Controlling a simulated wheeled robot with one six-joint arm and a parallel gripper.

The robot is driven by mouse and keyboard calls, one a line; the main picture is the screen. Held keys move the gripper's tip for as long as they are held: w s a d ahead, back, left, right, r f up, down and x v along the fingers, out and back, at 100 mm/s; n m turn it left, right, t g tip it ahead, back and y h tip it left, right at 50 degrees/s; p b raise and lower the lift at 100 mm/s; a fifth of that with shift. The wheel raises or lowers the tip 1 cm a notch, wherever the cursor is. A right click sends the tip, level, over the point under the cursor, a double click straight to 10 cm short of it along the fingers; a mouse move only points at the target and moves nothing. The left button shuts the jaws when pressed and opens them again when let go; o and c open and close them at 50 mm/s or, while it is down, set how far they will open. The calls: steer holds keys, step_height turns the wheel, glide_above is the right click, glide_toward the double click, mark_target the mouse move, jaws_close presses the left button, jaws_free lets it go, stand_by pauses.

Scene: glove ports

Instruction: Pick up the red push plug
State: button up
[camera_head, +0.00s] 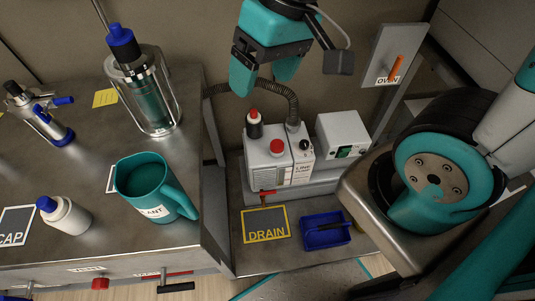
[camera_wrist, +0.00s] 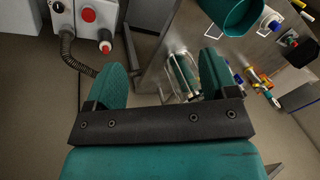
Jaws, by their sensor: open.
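A white box (camera_head: 285,160) marked LINE stands on the low shelf in the head view. I cannot tell for certain which of these is the red push plug. In the wrist view the red knob (camera_wrist: 88,15) and the red tip (camera_wrist: 105,47) show at the upper left, outside my fingers. My gripper (camera_head: 265,78) is open and empty, above and behind the box; its two teal fingers also show in the wrist view (camera_wrist: 160,75).
A ribbed hose (camera_head: 292,104) rises from the box. A grey power unit (camera_head: 342,134) stands to its right. A blue tray (camera_head: 325,231) and the DRAIN mat (camera_head: 265,224) lie in front. The left bench holds a teal jug (camera_head: 150,188) and a clear cylinder (camera_head: 146,95).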

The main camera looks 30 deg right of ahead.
steer(key=w+d+f+m+h+b, duration=0.1)
steer(key=w+d+f+m+b, duration=0.4)
steer(key=f, duration=0.4)
steer(key=w+d+f+m+h+b, duration=0.1)
steer(key=w+d+f+m+b, duration=0.15)
steer(key=w+f+m, duration=0.4)
steer(key=m+h+b, duration=0.1)
steer(key=m+b, duration=0.6)
steer(key=m, duration=0.2)
glide_above(277, 144)
steer(key=shift+g, duration=0.4)
steer(key=f, duration=2.2)
steer(key=shift+s+f, duration=0.25)
steer(key=shift+s, duration=0.1)
steer(key=f, duration=0.2)
steer(key=f+b, duration=0.2)
steer(key=f, duration=0.1)
steer(key=shift+w+f, duration=0.3)
steer(key=c, duration=1)
